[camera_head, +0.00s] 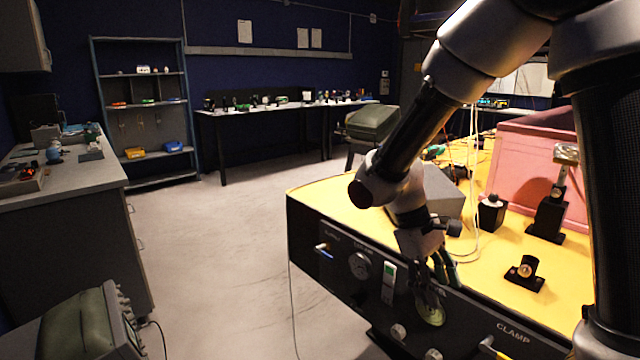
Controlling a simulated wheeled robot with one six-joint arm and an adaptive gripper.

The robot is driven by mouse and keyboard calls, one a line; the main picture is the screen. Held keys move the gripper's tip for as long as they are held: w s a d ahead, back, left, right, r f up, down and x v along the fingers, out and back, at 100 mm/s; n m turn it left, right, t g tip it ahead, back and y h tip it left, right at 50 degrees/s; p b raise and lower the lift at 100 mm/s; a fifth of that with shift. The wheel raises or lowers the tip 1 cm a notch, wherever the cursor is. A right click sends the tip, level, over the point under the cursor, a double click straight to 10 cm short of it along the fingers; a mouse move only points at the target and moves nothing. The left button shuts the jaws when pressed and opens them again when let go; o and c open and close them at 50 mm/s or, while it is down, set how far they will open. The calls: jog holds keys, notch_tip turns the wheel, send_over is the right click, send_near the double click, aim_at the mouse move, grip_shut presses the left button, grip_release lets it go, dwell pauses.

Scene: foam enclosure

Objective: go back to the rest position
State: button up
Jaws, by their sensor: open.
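My gripper (430,296) hangs at the end of my bent arm, pointing down in front of the black front panel (335,300) of the yellow-topped table. It is open, with dark fingers. A round yellow-green part (431,317) shows at its fingertips; I cannot tell whether they touch it. The arm comes down from the upper right and hides part of the table top.
The yellow table top (320,196) carries a pink foam enclosure (525,160), a grey box (446,197) and black fixtures (525,272). The panel has a dial (359,265) and a white-green device (388,283). Open floor (225,270) lies left, beyond it a grey counter (60,185).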

jog(key=s+d+r+m+t+y, duration=0.2)
jog(key=s+d+r, duration=0.3)
jog(key=r, duration=0.3)
jog(key=s+d+r+m+t+y, duration=0.2)
jog(key=s+d+r+m+t, duration=0.3)
jog(key=s+d+r, duration=0.1)
jog(key=shift+d+r, duration=0.9)
jog(key=shift+d, duration=0.25)
